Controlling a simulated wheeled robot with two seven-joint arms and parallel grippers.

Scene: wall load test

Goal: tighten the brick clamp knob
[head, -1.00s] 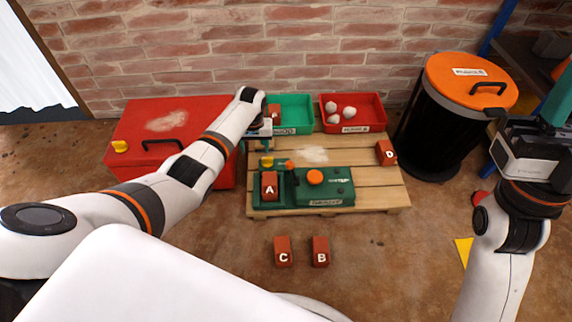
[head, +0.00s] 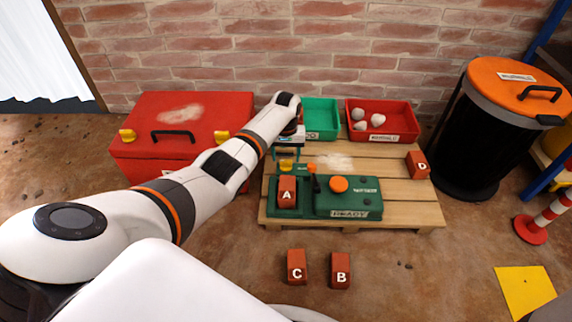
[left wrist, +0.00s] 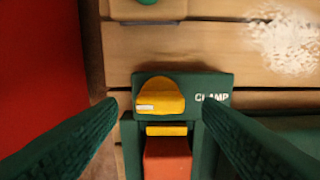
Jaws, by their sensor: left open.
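The yellow clamp knob (left wrist: 160,96) sits at the end of the green clamp fixture marked CLAMP; it also shows in the head view (head: 286,165). Red brick A (head: 287,192) lies in the fixture (head: 347,200), and its end shows just below the knob in the left wrist view (left wrist: 167,160). My left gripper (head: 288,152) is open above the knob. In the left wrist view its dark green fingers stand on either side of the knob, apart from it. My right gripper is out of view.
The fixture stands on a wooden pallet (head: 395,190). A red toolbox (head: 220,110), a green bin (head: 320,120) and a red bin (head: 410,128) stand around it. Brick D (head: 417,165) lies on the pallet; bricks C (head: 296,267) and B (head: 340,270) lie on the floor. A black barrel (head: 480,150) stands right.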

